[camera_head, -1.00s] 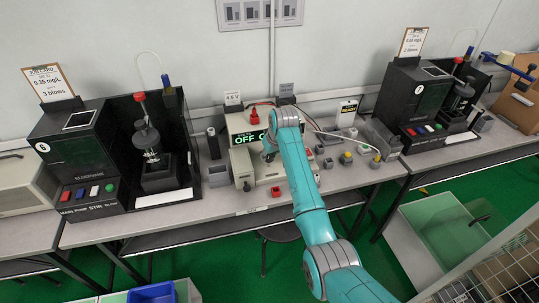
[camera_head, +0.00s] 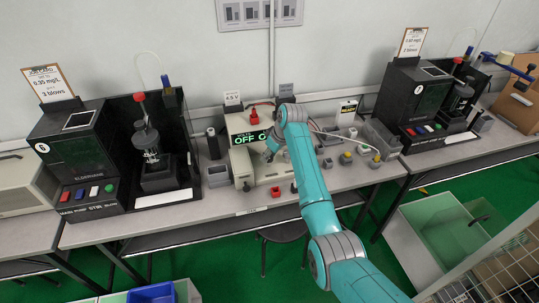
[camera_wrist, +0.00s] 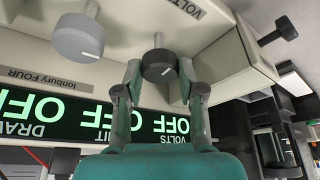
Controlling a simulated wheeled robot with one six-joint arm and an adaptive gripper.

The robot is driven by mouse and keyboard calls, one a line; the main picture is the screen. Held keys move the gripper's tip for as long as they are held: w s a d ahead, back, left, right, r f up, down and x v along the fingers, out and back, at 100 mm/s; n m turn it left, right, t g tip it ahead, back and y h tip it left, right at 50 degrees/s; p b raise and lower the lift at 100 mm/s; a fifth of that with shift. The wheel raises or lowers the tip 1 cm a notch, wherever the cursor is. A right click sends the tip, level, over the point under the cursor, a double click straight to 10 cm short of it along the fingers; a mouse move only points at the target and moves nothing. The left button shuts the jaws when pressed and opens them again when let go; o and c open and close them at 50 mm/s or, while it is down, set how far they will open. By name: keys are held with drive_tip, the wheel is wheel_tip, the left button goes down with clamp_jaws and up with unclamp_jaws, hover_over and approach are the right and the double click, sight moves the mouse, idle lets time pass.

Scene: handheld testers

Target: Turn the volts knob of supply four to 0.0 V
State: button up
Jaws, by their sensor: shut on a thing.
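Supply four (camera_head: 238,128) is a cream box on the bench. Its green display (camera_head: 250,137) reads OFF. In the wrist view, which is upside down, the nameplate (camera_wrist: 36,77) reads "Ionbury FOUR" and the display (camera_wrist: 172,124) shows OFF in its fields. The dark volts knob (camera_wrist: 158,62) has a pale pointer mark and sits near the "VOLTS" lettering (camera_wrist: 185,9). My gripper (camera_wrist: 158,72) has one finger on each side of the knob and is shut on it. In the head view my gripper (camera_head: 270,153) is partly hidden by my arm.
A larger grey knob (camera_wrist: 78,40) stands beside the volts knob. A dark-ended post (camera_wrist: 278,35) sticks out at the other side. Black test rigs (camera_head: 75,160) flank the supply, and small blocks (camera_head: 346,158) lie to its right.

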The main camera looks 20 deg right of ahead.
drive_tip(key=o, duration=1.1)
drive_tip(key=shift+o, duration=0.2)
drive_tip(key=v, duration=1.2)
